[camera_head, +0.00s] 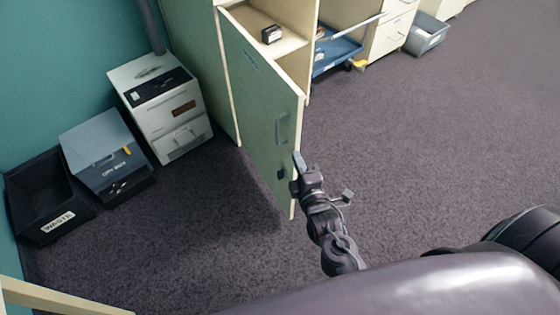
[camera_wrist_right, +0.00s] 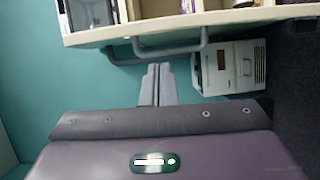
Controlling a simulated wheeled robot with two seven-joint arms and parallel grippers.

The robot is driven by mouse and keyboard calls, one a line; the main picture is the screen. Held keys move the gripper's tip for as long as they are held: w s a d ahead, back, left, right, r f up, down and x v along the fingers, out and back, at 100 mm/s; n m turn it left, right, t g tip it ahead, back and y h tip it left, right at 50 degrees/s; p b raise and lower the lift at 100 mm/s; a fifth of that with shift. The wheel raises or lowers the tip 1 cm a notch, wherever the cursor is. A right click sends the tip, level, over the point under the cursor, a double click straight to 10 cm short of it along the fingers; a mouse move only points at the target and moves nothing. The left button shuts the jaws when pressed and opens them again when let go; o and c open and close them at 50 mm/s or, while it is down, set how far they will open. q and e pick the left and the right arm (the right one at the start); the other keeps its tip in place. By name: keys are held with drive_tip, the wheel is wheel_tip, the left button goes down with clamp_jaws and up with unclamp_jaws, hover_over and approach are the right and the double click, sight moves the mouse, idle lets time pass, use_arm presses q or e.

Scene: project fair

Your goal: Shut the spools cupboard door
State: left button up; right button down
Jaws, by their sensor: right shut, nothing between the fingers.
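The green cupboard door (camera_head: 258,110) stands wide open, swung out from the cupboard (camera_head: 283,45) towards me. A small label on it is too small to read. Its grey handle (camera_head: 282,128) is on the face turned left, with a small dark fitting below it. My right gripper (camera_head: 297,174) is shut and empty at the door's free edge, below handle height. In the right wrist view the closed fingers (camera_wrist_right: 158,84) point at a cream edge (camera_wrist_right: 190,27) with a grey handle (camera_wrist_right: 155,50). I cannot tell whether they touch it. My left gripper is not in view.
A white machine (camera_head: 160,103), a grey-blue box (camera_head: 103,152) and a black waste bin (camera_head: 45,198) line the left wall. A blue cart (camera_head: 336,52), drawers (camera_head: 389,35) and a grey bin (camera_head: 426,36) stand at the back. The carpet to the right is clear.

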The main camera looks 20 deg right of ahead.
sight(288, 129)
drive_tip(key=w, duration=0.3)
drive_tip(key=w+r, duration=0.1)
drive_tip(key=w, duration=0.6)
drive_tip(key=shift+w+d+r, duration=0.1)
drive_tip(key=shift+d+r, duration=0.1)
drive_tip(key=shift+d, duration=0.15)
drive_tip(key=shift+d+n, duration=0.1)
drive_tip(key=shift+n, duration=0.2)
